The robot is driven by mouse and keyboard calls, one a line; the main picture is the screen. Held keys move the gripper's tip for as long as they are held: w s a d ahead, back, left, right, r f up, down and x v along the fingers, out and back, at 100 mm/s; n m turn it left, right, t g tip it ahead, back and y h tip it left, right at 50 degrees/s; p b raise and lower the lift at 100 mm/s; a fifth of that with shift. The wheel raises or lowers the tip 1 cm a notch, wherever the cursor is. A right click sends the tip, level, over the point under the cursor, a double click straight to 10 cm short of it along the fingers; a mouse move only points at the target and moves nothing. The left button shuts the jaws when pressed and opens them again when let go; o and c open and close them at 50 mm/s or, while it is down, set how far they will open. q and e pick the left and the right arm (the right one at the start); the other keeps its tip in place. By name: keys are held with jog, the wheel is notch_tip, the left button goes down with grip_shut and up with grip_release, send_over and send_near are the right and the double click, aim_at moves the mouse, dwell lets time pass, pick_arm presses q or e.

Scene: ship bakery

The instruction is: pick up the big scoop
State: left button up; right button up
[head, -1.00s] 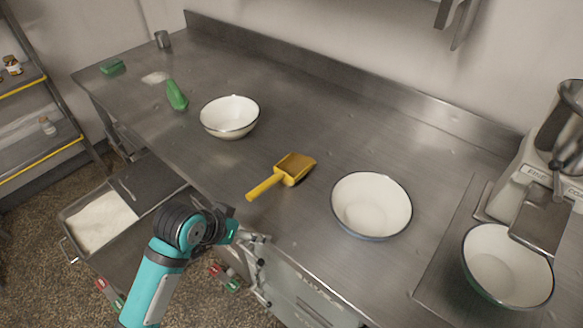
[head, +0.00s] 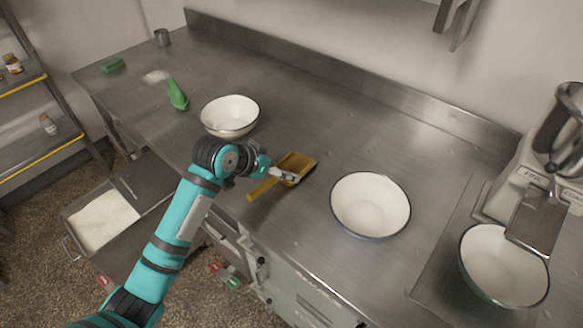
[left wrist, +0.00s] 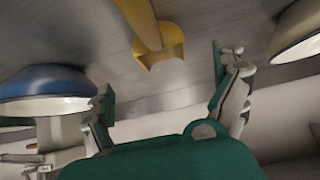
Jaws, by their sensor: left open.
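The big scoop (head: 298,161) is yellow and lies on the steel counter between two white bowls. Its handle (head: 261,190) points to the counter's front edge. In the head view my left gripper (head: 284,175) is at the scoop, over the place where handle and pan meet, and hides part of it. In the left wrist view the scoop (left wrist: 158,50) shows at the top middle, ahead of the spread fingers of my left gripper (left wrist: 163,88). The gripper is open with nothing between its fingers. I cannot tell whether it touches the scoop. My right gripper is not in view.
One white bowl (head: 230,117) stands behind and left of the scoop, another (head: 370,204) to its right. A third bowl (head: 504,264) sits by the mixer (head: 540,180). The counter behind the scoop is clear.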

aim_at(292, 166)
pick_arm(q)
jog(key=x, duration=0.3)
jog(key=shift+w+d, duration=0.1)
jog(key=shift+w+d+f+p, duration=0.15)
jog(key=shift+w+f+p, duration=0.15)
jog(key=shift+p, duration=0.1)
jog(key=shift+p+x, duration=0.45)
jog(key=shift+x, duration=1.8)
jog(key=shift+r, duration=0.1)
jog(key=shift+c, duration=0.4)
jog(key=c, duration=1.4)
jog(key=shift+w, duration=0.1)
jog(key=shift+r, duration=0.15)
